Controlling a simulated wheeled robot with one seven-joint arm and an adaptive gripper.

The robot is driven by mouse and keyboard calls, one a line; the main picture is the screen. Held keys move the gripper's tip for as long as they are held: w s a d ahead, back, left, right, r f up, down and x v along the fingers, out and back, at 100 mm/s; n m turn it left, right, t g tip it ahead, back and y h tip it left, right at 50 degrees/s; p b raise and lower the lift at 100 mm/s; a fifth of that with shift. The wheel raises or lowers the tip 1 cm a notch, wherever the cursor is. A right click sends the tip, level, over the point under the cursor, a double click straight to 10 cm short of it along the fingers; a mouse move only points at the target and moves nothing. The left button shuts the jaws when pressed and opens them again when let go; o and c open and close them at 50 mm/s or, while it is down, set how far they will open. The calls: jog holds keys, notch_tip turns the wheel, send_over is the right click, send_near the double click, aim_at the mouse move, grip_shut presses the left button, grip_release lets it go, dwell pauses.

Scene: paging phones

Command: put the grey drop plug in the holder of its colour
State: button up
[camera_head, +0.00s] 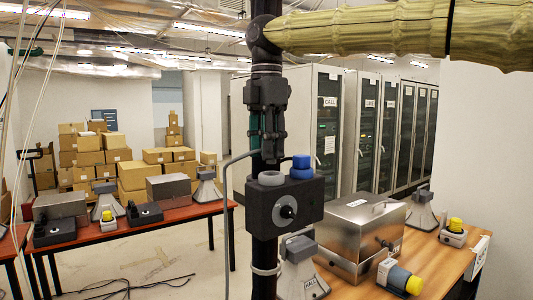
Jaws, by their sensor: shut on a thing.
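My gripper (268,150) points straight down from my dark wrist. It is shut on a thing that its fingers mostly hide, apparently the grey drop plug. A dark box on a black post is just below it. The light grey holder (270,178), a ring on top of the box (262,210), lies close under the fingertips. I cannot tell whether the held thing touches this ring. Right beside it, a blue plug (301,160) stands in the blue holder (300,173). The box front has a round pale fitting (287,212).
A grey cable (226,220) rises left of the post and bends toward the fingertips. The wooden table (440,262) at right holds a steel case (360,228), telephones and a yellow-ended connector (400,278). A red table (160,230) with telephones stands at left; open floor lies between them.

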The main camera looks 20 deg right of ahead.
jog(key=shift+f+p, duration=0.7)
jog(key=shift+f, duration=0.75)
jog(key=shift+s+f, duration=0.1)
jog(key=shift+f, duration=0.1)
jog(key=o, duration=1)
jog(key=shift+r, duration=0.1)
notch_tip(320, 180, up, 12)
jog(key=b, duration=0.3)
jog(key=shift+r, duration=0.1)
